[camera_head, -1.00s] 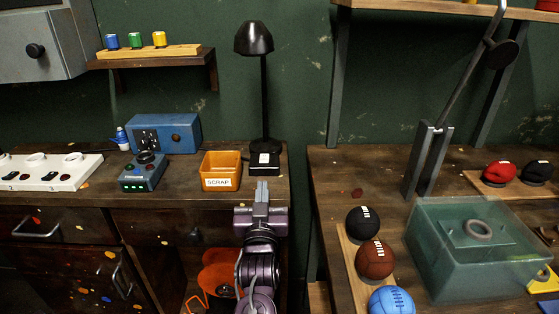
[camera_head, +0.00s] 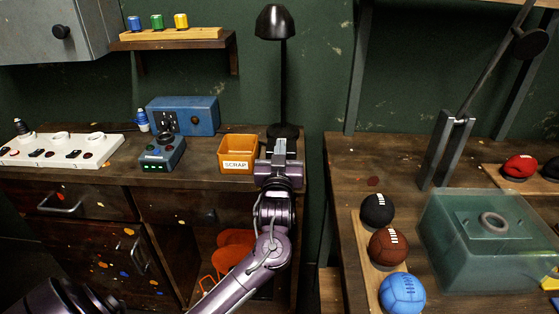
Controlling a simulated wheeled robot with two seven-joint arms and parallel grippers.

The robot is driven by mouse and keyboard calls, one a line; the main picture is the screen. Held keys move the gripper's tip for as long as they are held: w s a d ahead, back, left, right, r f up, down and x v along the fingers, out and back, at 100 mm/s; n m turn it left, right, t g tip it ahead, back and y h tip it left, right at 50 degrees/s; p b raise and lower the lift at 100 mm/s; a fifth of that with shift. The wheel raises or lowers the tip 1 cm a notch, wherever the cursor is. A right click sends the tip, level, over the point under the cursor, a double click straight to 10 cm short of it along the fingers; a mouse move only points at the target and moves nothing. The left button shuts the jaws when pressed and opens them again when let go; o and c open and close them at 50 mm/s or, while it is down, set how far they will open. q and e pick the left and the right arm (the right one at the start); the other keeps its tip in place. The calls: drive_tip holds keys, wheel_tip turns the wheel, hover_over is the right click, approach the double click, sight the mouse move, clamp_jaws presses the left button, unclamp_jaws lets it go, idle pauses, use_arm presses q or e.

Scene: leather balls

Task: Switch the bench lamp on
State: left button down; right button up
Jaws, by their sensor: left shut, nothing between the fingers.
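The black bench lamp (camera_head: 277,22) stands at the back right of the left bench, with a dark shade on a thin upright pole. No glow shows from its shade. Its base (camera_head: 283,130) is partly hidden behind my left gripper, and the white patch seen on it before is covered. My left gripper (camera_head: 280,148) is shut and empty, with its fingertips at the front of the lamp base. I cannot tell whether they touch it. My right gripper is not in view.
An orange SCRAP bin (camera_head: 238,153) stands close left of my gripper. A blue socket box (camera_head: 190,116), a small control box (camera_head: 162,153) and a white power strip (camera_head: 62,150) are further left. Balls (camera_head: 389,246) and a greenish clear case (camera_head: 485,270) are on the right bench.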

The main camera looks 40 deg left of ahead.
use_arm(q)
drive_tip(key=shift+w+a+r, duration=0.15)
drive_tip(key=shift+w+a, duration=0.1)
drive_tip(key=shift+w, duration=0.2)
drive_tip(key=shift+f, duration=0.5)
drive_tip(key=shift+s+d+f, duration=0.1)
drive_tip(key=shift+s+f, duration=0.05)
drive_tip(key=shift+f, duration=0.1)
drive_tip(key=shift+r, duration=0.4)
drive_tip(key=v, duration=0.9)
drive_tip(key=shift+s+r, duration=0.2)
drive_tip(key=shift+s, duration=0.1)
drive_tip(key=shift+d, duration=0.2)
